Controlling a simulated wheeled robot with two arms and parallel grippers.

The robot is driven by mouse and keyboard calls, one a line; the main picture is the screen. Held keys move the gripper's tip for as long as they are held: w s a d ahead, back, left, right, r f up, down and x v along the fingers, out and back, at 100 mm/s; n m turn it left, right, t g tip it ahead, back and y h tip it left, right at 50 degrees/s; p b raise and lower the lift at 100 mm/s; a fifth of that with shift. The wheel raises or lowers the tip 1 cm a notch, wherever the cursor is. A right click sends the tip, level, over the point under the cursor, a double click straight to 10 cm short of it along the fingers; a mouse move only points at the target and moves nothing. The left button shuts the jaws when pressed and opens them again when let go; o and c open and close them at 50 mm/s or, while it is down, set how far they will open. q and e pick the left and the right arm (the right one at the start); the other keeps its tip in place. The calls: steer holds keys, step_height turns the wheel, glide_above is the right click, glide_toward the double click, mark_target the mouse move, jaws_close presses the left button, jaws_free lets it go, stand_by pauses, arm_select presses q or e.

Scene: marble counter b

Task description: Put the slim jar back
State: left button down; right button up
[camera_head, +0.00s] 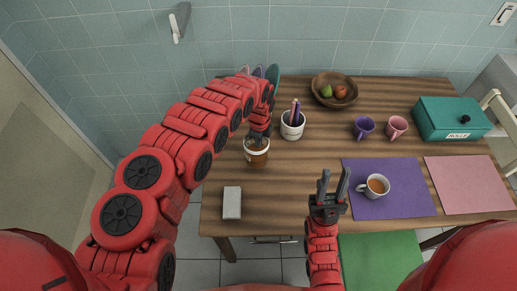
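A small jar (257,157) with brown contents and a pale band is at the left part of the wooden table. It looks like the slim jar. My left gripper (258,142) points down at the jar's top, with its fingers at or around the upper part. The fingers are dark and small here, so I cannot tell whether they grip it. I also cannot tell whether the jar touches the table. My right gripper (335,184) is open and empty above the table's front edge, left of the purple mat.
A white pen cup (292,130) stands close right of the jar. A grey block (232,203) lies front left. A filled cup (375,188) is on the purple mat (400,205).

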arm_select(q)
steer(key=shift+w, duration=0.15)
steer(key=shift+f+p, duration=0.35)
steer(key=shift+f, duration=1.4)
steer(key=shift+a, duration=0.1)
steer(key=shift+f, duration=0.15)
steer(key=c, duration=1.1)
jaws_free()
